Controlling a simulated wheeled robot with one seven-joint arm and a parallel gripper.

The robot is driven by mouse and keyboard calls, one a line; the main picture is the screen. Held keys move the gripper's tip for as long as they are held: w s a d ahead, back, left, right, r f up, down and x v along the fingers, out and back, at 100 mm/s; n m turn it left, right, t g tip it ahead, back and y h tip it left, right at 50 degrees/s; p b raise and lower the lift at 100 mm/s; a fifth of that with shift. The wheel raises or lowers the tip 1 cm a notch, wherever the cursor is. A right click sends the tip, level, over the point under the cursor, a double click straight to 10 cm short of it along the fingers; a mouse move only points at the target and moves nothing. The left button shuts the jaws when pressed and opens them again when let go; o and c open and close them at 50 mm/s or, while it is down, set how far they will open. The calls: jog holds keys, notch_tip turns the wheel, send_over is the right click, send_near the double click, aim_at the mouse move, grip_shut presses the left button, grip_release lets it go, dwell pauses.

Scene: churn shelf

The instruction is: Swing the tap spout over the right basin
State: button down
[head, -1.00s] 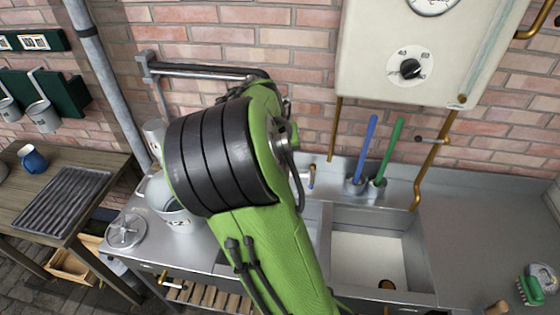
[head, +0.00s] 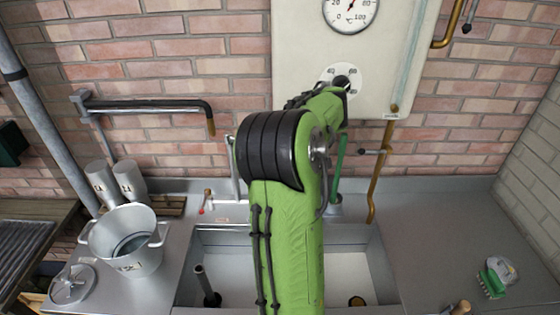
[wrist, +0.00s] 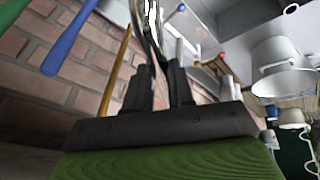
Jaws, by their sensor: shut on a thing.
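The silver tap (head: 233,168) stands behind the sink, just left of my arm in the head view; most of its spout is hidden there. In the wrist view, a shiny curved tube that looks like the spout (wrist: 150,35) runs up from between the two black fingers of my gripper (wrist: 160,72), which is shut on it. The head view hides my gripper behind my green arm. The right basin (head: 382,262) is partly in view beside my arm. The left basin (head: 184,268) holds an upright pipe. I cannot tell which basin the spout end is over.
A two-handled pot (head: 125,245) and mugs (head: 130,180) stand left of the sink. A wall pipe (head: 145,106) juts above them. A boiler (head: 295,45) hangs behind my arm, and a green-handled brush (head: 340,165) stands close by. The right counter (head: 440,215) is mostly clear.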

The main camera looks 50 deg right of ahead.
jog(key=shift+d+n, duration=0.3)
jog(key=shift+d, duration=0.25)
jog(key=c, duration=1)
grip_release()
jog(key=shift+o, duration=0.2)
jog(key=p+v, duration=0.4)
jog(key=v, duration=1.2)
jog(key=shift+d, duration=0.2)
